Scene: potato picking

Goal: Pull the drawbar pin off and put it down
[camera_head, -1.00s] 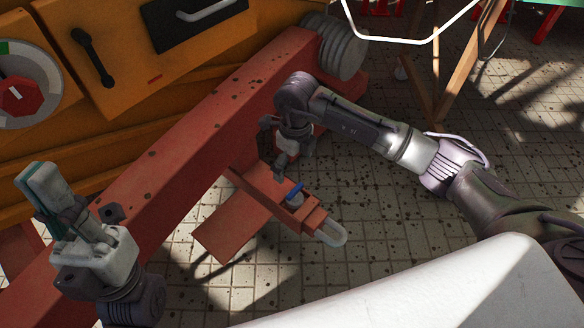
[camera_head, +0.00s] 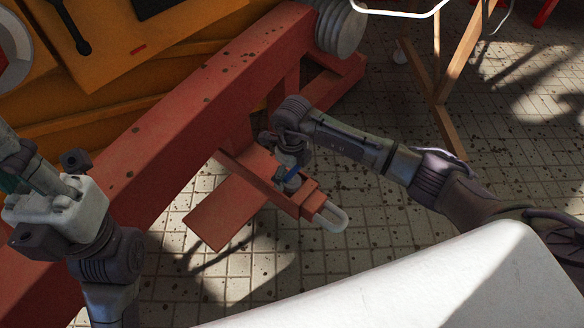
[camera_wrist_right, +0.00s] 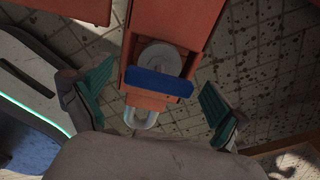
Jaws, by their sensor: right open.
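The drawbar pin has a blue handle (camera_head: 292,174) above a grey round part. It sits upright on the red drawbar (camera_head: 308,200), just behind the pale loop at its end. In the right wrist view the blue handle (camera_wrist_right: 158,82) lies across the grey disc (camera_wrist_right: 160,57). My right gripper (camera_head: 287,165) is right over the pin. Its teal-padded fingers (camera_wrist_right: 155,88) are open, one on either side of the handle, with visible gaps. My left gripper (camera_head: 22,168) is at the left edge, partly cut off, away from the pin; its opening is unclear.
A long red beam (camera_head: 170,140) runs diagonally behind the drawbar, with a flat red plate (camera_head: 225,212) beside it. An orange machine (camera_head: 160,50) stands at upper left. Grey round weights (camera_head: 340,28) and a wooden-legged stand (camera_head: 455,65) are at the upper right. Tiled floor (camera_head: 400,200) lies right of the drawbar.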

